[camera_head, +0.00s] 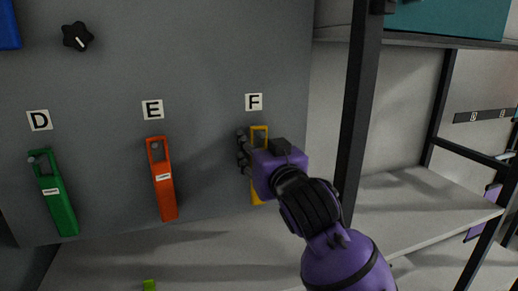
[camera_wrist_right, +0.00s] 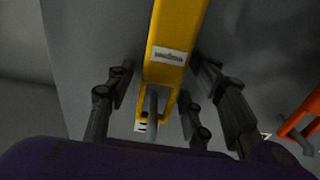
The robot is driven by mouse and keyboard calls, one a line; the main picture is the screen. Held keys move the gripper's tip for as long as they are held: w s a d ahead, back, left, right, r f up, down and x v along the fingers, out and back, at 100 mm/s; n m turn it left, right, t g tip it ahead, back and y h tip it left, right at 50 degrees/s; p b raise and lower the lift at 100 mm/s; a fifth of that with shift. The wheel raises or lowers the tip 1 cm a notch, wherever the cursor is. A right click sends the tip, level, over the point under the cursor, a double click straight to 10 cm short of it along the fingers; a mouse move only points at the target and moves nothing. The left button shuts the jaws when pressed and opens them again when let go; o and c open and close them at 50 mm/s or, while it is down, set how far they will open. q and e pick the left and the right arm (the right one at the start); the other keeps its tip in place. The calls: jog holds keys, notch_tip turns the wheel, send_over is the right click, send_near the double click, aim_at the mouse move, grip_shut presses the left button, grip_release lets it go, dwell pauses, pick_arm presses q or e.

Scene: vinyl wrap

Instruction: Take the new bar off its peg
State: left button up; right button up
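A yellow bar (camera_head: 258,133) hangs on the grey panel under the letter F, upright, partly hidden behind my purple right arm. My right gripper (camera_head: 244,153) is at its upper part. In the right wrist view the same yellow bar (camera_wrist_right: 178,28) with a white label runs between the spread dark fingers of my right gripper (camera_wrist_right: 164,72), with gaps visible on both sides. A grey peg (camera_wrist_right: 152,103) shows at the bar's slotted end. An orange bar (camera_head: 163,183) hangs under E and a green bar (camera_head: 57,205) under D. My left gripper is out of view.
A black knob (camera_head: 77,36) sits on the panel at upper left. A dark upright post (camera_head: 358,110) stands right of the yellow bar, with a pale shelf (camera_head: 420,212) beyond. A small green thing (camera_head: 149,285) lies below the panel.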

grip_shut()
jog(key=shift+r, duration=0.85)
jog(key=shift+f, duration=0.1)
